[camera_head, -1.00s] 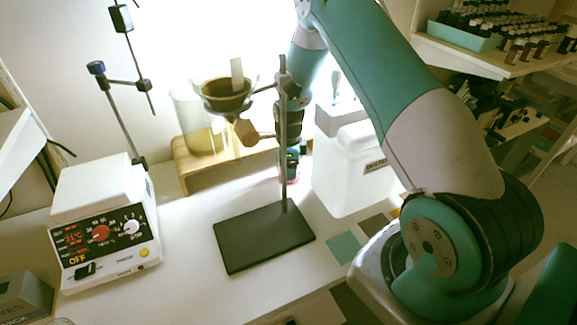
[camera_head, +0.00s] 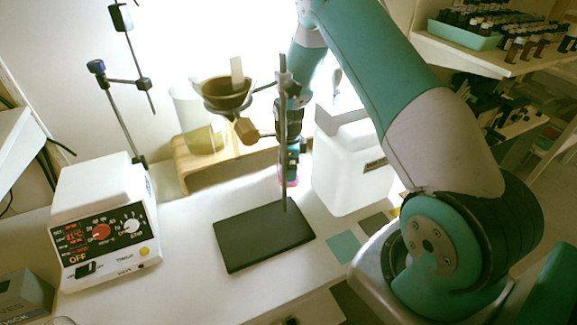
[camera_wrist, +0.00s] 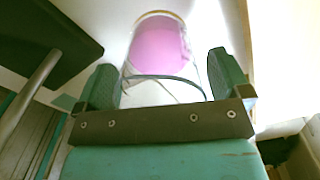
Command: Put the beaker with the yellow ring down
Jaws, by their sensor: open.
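The beaker (camera_wrist: 158,50) shows in the wrist view as clear glass with pink contents. A yellowish ring runs along its far edge, and a dark curved edge crosses its near side. My gripper (camera_wrist: 163,84) is open, with one finger on each side of the beaker's near part; a gap shows beside the right finger, and contact at the left is unclear. In the head view my gripper (camera_head: 292,150) is low behind the stand's rod, with a small pink patch of the beaker (camera_head: 292,181) below it. The rest of the beaker is hidden there.
A stand with a dark base plate (camera_head: 262,238) is in front of my gripper. A white container (camera_head: 352,170) is close on the right. A wooden riser (camera_head: 196,178) with a glass vessel (camera_head: 195,120) is at the left. The white table (camera_head: 190,270) is bare near its front.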

